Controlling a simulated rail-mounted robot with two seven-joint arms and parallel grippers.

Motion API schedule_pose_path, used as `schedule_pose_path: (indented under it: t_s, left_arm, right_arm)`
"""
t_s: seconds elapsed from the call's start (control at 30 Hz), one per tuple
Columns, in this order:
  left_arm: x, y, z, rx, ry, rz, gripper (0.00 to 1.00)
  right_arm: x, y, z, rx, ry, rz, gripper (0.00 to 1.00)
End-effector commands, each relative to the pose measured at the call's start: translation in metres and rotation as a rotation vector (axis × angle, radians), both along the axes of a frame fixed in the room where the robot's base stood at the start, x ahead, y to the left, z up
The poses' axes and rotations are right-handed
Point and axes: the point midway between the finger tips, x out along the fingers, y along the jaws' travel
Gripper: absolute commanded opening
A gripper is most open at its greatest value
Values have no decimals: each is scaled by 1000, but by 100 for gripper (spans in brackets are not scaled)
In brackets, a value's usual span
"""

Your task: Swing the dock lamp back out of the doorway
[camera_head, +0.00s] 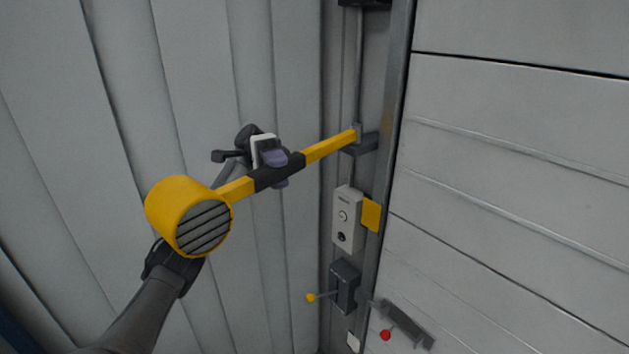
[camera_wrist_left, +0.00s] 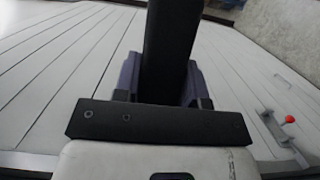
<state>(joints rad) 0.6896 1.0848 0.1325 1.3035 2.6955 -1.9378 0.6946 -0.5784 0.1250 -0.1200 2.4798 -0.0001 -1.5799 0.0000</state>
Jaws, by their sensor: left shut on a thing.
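The dock lamp (camera_head: 176,213) has a yellow round head with a dark grille, on a yellow arm (camera_head: 330,146) with a black grip sleeve. The arm runs from a bracket on the door frame out to the left, in front of the grey ribbed wall. My left gripper (camera_head: 273,168) is shut on the black sleeve. In the left wrist view the black sleeve (camera_wrist_left: 170,50) stands between the purple fingers. The lamp head hides part of my left arm. My right gripper is not in view.
A pale panelled door (camera_head: 510,160) fills the right side. On the frame are a grey control box (camera_head: 347,218), a yellow plate (camera_head: 371,213) and a dark box with a yellow-knobbed lever (camera_head: 344,286). A red-knobbed handle (camera_head: 386,335) is low on the door.

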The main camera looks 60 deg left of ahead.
Motion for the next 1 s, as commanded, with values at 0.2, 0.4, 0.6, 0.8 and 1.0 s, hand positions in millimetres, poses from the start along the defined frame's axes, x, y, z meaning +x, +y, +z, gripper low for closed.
schedule_pose_path:
  t_s: [0.2, 0.4, 0.6, 0.8, 1.0]
  left_arm:
    - [-14, 17, -2, -1, 2, -36, 0]
    - [-18, 21, -1, -2, 2, -49, 0]
    - [-18, 22, -2, -2, 4, -49, 0]
    - [-18, 21, -2, -2, 4, -48, 46]
    - [-18, 21, -1, -1, 4, -50, 64]
  right_arm:
    - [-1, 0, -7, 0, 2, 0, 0]
    - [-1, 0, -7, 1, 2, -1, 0]
    - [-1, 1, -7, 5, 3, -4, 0]
    - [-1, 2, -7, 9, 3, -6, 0]
    - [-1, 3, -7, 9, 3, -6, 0]
